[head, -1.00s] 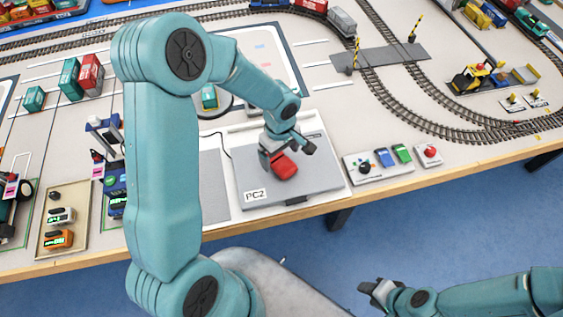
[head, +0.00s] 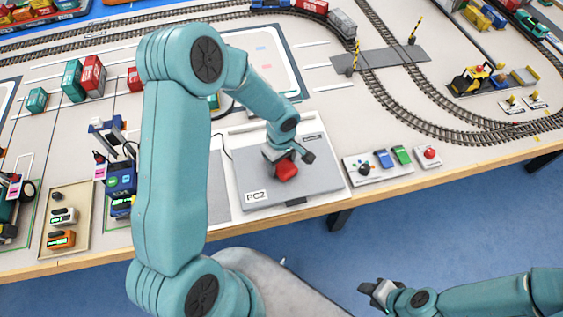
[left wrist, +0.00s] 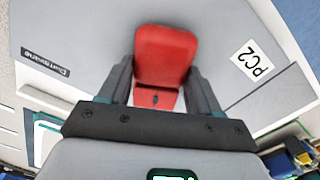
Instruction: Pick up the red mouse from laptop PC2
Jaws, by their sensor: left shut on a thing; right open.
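The red mouse (head: 287,170) is over the grey lid of the closed laptop PC2 (head: 310,185), whose white label reads PC2. My left gripper (head: 283,164) is shut on the mouse, coming from above. In the left wrist view the red mouse (left wrist: 165,58) sits between the two dark fingers, and the laptop lid (left wrist: 85,30) lies behind it. I cannot tell whether the mouse still touches the lid. My right gripper (head: 378,292) is open and empty, low over the blue floor, away from the table.
A control box (head: 378,166) with a dark knob stands right of the laptop, beside a red button (head: 430,153). A tray with small devices (head: 62,222) is at the left. Railway track (head: 480,133) curves behind. The table's wooden front edge is close to the laptop.

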